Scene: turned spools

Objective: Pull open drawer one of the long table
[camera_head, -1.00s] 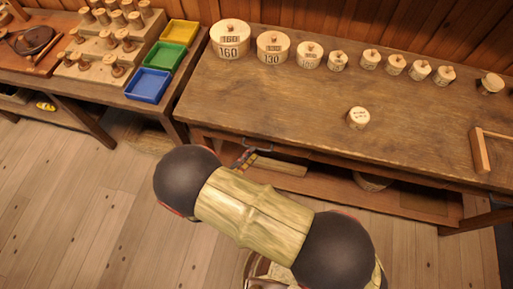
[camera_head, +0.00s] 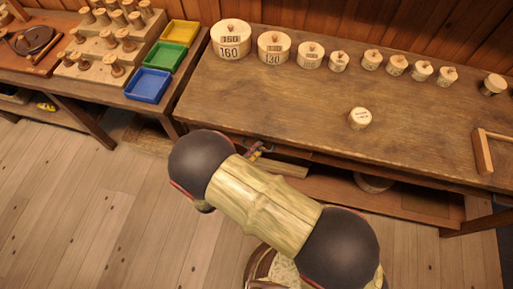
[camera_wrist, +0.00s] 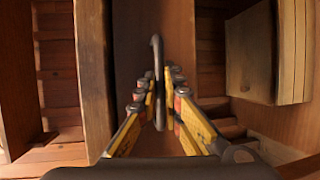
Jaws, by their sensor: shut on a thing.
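The long table (camera_head: 330,100) is a brown wooden bench across the right of the head view. The front of drawer one shows in the wrist view as a flat brown panel (camera_wrist: 130,40). Its handle (camera_wrist: 157,60) is a thin dark metal bar between my fingers. My gripper (camera_wrist: 163,98), with yellow and grey fingers, is shut on this handle. In the head view my gripper (camera_head: 257,151) is at the table's front edge, left of the middle, partly behind my arm. The handle is not clear there. I cannot tell whether the drawer stands out from the table.
Lidded round boxes (camera_head: 231,40) in falling sizes line the table's back, and a small one (camera_head: 359,118) stands nearer the front. A wooden frame (camera_head: 484,150) lies at right. A side table with blue (camera_head: 149,86), green and yellow trays is at left. The floor in front is open.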

